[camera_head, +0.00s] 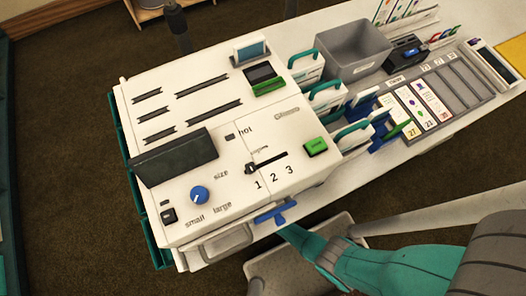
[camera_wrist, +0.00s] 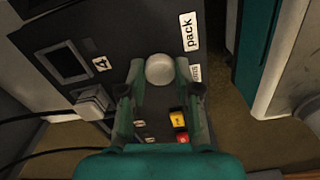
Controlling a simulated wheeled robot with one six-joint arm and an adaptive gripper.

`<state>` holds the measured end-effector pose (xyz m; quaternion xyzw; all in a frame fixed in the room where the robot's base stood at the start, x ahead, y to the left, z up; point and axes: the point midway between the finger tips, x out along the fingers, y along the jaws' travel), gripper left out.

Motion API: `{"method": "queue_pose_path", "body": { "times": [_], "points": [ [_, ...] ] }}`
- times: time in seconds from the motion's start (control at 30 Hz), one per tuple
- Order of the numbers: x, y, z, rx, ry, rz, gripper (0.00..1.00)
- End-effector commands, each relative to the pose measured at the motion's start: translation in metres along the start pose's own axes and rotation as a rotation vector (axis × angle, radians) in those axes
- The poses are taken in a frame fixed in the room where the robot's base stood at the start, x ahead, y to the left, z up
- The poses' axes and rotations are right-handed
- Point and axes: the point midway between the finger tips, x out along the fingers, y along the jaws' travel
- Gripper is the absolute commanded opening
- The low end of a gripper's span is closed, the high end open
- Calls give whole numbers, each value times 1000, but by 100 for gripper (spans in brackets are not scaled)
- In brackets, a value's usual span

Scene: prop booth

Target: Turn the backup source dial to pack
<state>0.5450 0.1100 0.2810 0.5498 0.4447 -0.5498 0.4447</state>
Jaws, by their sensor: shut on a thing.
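The backup source dial is a round pale grey knob (camera_wrist: 159,68) on a dark panel (camera_wrist: 105,35) in the wrist view. A white "pack" label (camera_wrist: 189,31) is beside it at the upper right. Another white label (camera_wrist: 195,74) is below that, partly hidden by a finger. My gripper (camera_wrist: 160,80) has one finger on each side of the knob and is shut on it. Which way the dial points cannot be told. In the head view neither dial nor fingertips can be made out.
Near the knob are a socket-like block (camera_wrist: 95,102), a dark square window (camera_wrist: 66,62), a yellow switch (camera_wrist: 178,119) and a red button (camera_wrist: 184,138). A black cable (camera_wrist: 40,125) runs at left. In the head view, a white console (camera_head: 225,125) has a blue knob (camera_head: 199,195).

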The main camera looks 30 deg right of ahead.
Motion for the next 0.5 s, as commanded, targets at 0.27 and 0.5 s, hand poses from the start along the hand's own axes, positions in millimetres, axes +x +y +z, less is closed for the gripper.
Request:
{"method": "queue_pose_path", "body": {
  "times": [0.27,0.5],
  "points": [
    [0,0,0,-155,0,0,0],
    [0,0,0,-217,0,0,0]
  ]
}}
